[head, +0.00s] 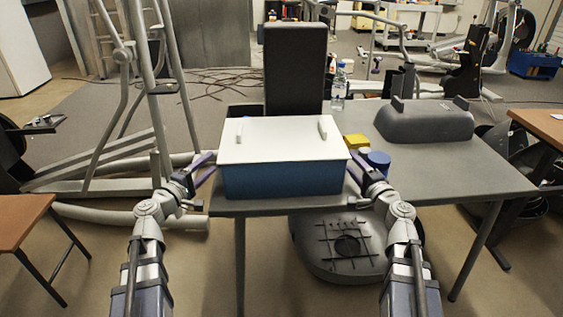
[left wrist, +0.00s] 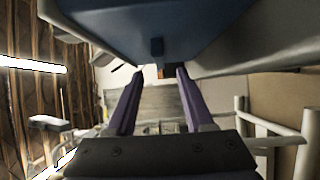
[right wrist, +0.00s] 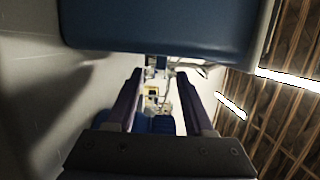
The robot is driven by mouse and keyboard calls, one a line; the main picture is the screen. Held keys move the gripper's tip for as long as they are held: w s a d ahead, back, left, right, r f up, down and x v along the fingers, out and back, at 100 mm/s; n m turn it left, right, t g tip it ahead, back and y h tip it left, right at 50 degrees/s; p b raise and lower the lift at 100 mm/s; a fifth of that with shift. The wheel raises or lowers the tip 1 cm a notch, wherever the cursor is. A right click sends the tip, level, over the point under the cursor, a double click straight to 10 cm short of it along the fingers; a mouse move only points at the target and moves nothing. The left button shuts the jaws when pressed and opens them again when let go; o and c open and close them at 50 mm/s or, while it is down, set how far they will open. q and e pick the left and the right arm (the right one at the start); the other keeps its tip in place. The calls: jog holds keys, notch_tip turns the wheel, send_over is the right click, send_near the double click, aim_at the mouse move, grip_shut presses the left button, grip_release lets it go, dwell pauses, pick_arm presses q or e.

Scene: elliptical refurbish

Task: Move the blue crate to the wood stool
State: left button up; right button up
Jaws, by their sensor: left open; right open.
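The blue crate (head: 285,181), with a white top, sits at the front edge of the grey table (head: 448,172). My left gripper (head: 205,166) is open beside the crate's left side. In the left wrist view the crate's blue underside (left wrist: 130,25) shows above the two open fingers (left wrist: 157,72). My right gripper (head: 355,165) is at the crate's right side, partly hidden by it. In the right wrist view its fingers (right wrist: 160,75) are apart below the crate's blue wall (right wrist: 160,28). A wood-topped stool (head: 22,214) stands at the left edge.
A yellow item (head: 357,142) and a blue round container (head: 379,160) sit just right of the crate. A dark grey shell (head: 425,124) lies farther right. A second wood top (head: 546,124) shows at the right edge. Frame tubes (head: 165,110) stand at left.

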pick_arm(q)
jog(key=shift+x, duration=2.4)
pick_arm(e)
jog(key=shift+x, duration=2.4)
pick_arm(q)
grip_shut()
pick_arm(e)
grip_shut()
pick_arm(q)
jog(key=shift+a, duration=0.1)
